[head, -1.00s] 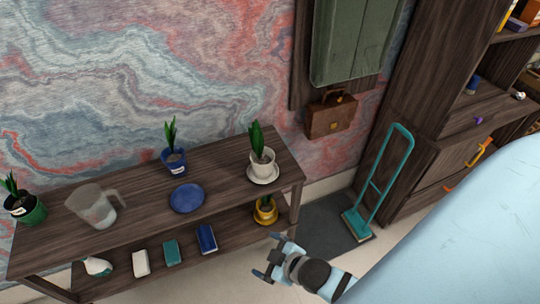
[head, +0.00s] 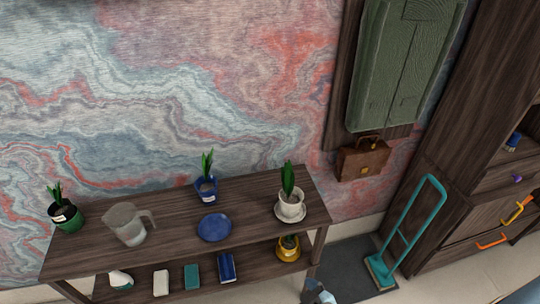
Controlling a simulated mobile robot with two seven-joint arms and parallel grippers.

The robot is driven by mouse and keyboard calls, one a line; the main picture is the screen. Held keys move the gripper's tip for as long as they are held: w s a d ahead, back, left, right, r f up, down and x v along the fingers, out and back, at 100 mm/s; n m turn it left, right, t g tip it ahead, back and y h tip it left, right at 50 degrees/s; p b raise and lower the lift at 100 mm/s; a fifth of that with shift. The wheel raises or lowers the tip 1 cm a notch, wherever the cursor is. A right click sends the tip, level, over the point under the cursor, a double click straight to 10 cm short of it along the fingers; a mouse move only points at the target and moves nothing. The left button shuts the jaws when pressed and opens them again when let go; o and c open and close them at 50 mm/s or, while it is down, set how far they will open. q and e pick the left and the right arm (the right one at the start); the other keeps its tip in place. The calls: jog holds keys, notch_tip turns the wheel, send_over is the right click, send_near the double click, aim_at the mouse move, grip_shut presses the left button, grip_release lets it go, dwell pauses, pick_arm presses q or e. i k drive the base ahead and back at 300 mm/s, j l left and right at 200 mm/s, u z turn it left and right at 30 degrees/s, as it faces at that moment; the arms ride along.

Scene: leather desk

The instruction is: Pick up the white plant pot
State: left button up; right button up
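The white plant pot (head: 291,209) stands upright at the right end of the wooden shelf's top board, on a white saucer (head: 277,217), with a green leafy plant in it. My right gripper (head: 312,288) shows only in part at the bottom edge, below and to the right of the pot and well apart from it. Its fingers are too small and cut off to tell whether they are open. My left gripper is out of view.
The top board (head: 255,212) also holds a blue plate (head: 214,228), a blue pot (head: 207,189), a clear pitcher (head: 128,226) and a green pot (head: 67,218). A yellow pot (head: 288,253) and several small items stand on the lower board. A teal handled frame (head: 408,230) stands at right.

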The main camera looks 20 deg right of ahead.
aim_at(291, 197)
jog(key=z, duration=0.95)
jog(key=j+u, duration=0.15)
jog(key=j, duration=0.2)
jog(key=i+j+u, duration=0.15)
jog(key=j, duration=0.2)
jog(key=j+u, duration=0.15)
jog(key=j, duration=0.2)
jog(key=i, duration=0.05)
